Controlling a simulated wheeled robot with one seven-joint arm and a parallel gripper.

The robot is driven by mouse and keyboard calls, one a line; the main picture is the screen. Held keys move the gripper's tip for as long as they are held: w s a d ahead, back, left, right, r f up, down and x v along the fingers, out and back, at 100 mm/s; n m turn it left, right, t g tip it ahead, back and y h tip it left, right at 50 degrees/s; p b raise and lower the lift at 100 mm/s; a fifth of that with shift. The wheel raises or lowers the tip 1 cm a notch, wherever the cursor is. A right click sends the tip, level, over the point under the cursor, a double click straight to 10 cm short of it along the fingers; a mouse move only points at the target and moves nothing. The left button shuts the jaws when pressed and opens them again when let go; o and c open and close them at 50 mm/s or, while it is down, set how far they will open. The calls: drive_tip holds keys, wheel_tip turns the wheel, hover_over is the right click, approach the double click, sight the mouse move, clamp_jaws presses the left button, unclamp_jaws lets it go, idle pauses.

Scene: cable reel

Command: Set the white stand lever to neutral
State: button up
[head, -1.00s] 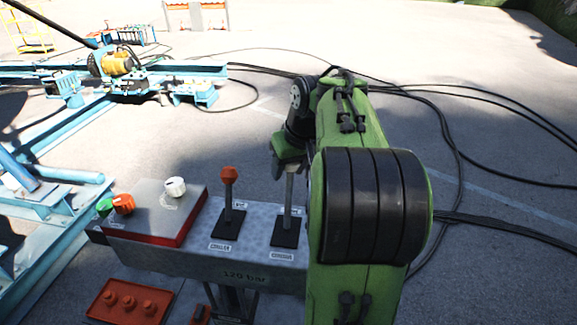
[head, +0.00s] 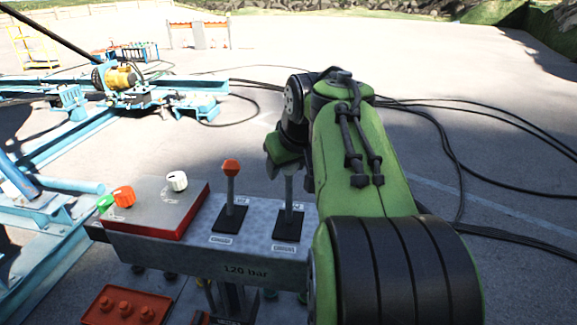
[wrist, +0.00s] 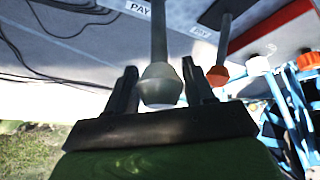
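The white stand lever (head: 289,187) rises from a black slot plate on the grey control stand (head: 190,240), to the right of the orange-knobbed lever (head: 231,168). It looks close to upright in the head view. In the wrist view, the lever's pale knob (wrist: 161,84) sits between the two dark fingers of my gripper (wrist: 160,75). Both fingers appear to lie against its sides. A "PAY" label shows beside the lever's shaft.
The orange knob (wrist: 217,75) stands close to the right finger in the wrist view. A red-edged box (head: 160,205) with a white dial (head: 177,181) is left of the levers. Black cables (head: 455,130) lie on the ground at right; blue frames (head: 60,215) stand at left.

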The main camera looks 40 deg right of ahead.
drive_tip(key=shift+o, duration=1.2)
drive_tip(key=shift+a, duration=0.1)
drive_tip(key=shift+s+r, duration=0.1)
drive_tip(key=shift+r, duration=0.05)
drive_tip(key=p+v, duration=0.5)
drive_tip(key=v, duration=1)
drive_tip(key=shift+p, duration=0.4)
drive_tip(key=shift+s+r, duration=0.1)
